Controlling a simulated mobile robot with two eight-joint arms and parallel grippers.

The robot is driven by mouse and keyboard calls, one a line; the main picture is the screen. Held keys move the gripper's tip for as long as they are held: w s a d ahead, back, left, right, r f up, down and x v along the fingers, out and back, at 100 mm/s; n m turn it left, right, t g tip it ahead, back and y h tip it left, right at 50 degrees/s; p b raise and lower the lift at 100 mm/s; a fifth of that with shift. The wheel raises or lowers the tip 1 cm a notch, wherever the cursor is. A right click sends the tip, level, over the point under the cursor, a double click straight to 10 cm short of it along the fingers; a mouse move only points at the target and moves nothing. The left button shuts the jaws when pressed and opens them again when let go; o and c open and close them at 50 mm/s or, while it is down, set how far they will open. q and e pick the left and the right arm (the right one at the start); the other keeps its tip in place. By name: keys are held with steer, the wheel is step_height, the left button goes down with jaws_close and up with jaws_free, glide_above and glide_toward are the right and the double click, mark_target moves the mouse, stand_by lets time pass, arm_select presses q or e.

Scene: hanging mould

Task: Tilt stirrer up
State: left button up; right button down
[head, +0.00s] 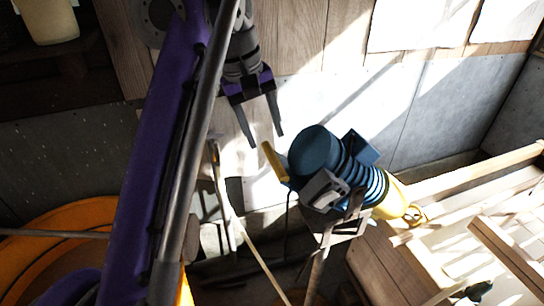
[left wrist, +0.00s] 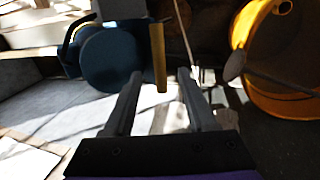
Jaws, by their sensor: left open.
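The stirrer (head: 318,152) is a dark blue, ribbed motor-like body with a yellow end (head: 396,200), lying tilted on a grey bracket on a stand. A short yellow handle (head: 273,161) sticks out at its left. In the left wrist view, the blue body (left wrist: 110,60) is at upper left and the yellow handle (left wrist: 157,50) appears between the fingertips. My left gripper (head: 267,141) is open and empty, pointing down just above the handle. I cannot tell if it touches. It also shows in the left wrist view (left wrist: 160,72). My right gripper is not seen.
A large orange tub (head: 45,250) stands at lower left, with a stick across it; it also shows in the left wrist view (left wrist: 290,75). A wooden bench (head: 400,270) with slats is at lower right. A grey and wooden wall (head: 420,100) stands behind. Thin poles lean below the gripper.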

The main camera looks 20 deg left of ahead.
mark_target(274, 159)
arm_select(q)
steer(key=b+x, duration=0.1)
steer(key=x, duration=0.6)
steer(key=shift+w, duration=0.1)
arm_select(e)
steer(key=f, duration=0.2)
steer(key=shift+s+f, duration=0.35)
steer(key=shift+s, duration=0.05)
arm_select(q)
jaws_close()
stand_by(0.6)
